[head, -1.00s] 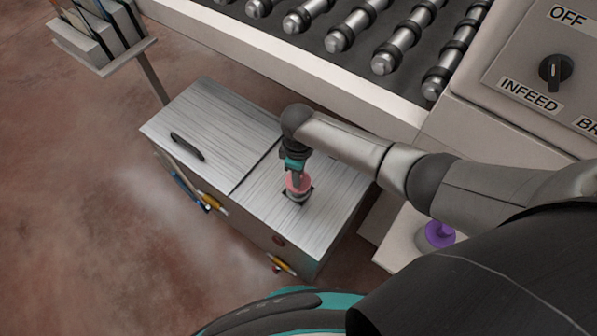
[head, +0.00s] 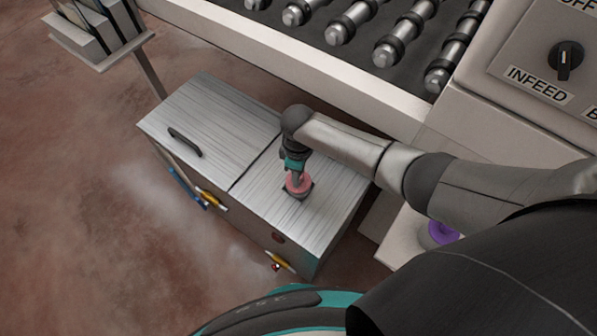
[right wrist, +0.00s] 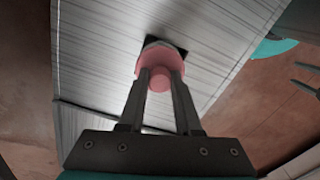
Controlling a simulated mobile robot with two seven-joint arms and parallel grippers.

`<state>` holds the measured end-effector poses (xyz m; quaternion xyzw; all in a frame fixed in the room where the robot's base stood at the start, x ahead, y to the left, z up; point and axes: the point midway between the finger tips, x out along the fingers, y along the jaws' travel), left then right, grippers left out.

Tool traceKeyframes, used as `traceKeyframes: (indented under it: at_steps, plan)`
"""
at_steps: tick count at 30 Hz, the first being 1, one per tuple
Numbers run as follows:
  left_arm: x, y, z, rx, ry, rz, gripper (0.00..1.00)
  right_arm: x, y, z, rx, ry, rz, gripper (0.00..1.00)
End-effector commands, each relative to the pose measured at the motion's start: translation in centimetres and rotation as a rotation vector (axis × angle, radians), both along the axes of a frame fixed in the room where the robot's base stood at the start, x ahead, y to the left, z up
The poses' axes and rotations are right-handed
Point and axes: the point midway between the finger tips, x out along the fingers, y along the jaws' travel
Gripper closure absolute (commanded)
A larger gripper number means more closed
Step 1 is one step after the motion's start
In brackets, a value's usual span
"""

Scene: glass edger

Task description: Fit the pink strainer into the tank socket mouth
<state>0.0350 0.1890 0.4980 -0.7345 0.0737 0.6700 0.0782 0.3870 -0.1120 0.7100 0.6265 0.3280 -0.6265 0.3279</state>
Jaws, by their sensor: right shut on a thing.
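The pink strainer (head: 298,185) is at the square dark opening in the metal tank lid (head: 325,205), which is the socket mouth. My right gripper (head: 297,176) is above it, shut on its pink knob. In the right wrist view the strainer (right wrist: 157,62) has a round pink flange with a grey part beyond it, over the dark square socket mouth (right wrist: 180,46). The right gripper (right wrist: 159,80) has its fingers on either side of the knob. How deep the strainer sits in the mouth cannot be told.
The tank's other lid half has a black handle (head: 185,142). Yellow-handled valves (head: 212,198) are on the tank's front. A roller conveyor (head: 370,40) runs behind. A purple object (head: 441,232) stands at the right, partly behind my arm. A control panel (head: 540,60) is at upper right.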

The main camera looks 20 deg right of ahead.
Motion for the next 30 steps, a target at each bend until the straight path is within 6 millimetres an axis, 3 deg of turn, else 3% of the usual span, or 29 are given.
traceKeyframes:
  at_steps: [27, 28, 30]
  plan:
    - [0.0, 0.0, -1.8, -0.001, 0.000, 0.000, 0.32, 0.0, 0.0, -2.4, 0.000, 0.000, 0.001, 1.00]
    - [0.0, 0.0, -1.8, -0.001, 0.000, 0.000, 0.32, 0.0, 0.0, -2.4, 0.000, 0.000, 0.001, 0.66]
    - [0.0, 0.0, -1.7, -0.001, 0.000, 0.000, 0.32, 0.0, 0.0, -2.3, 0.000, 0.000, 0.001, 0.58]
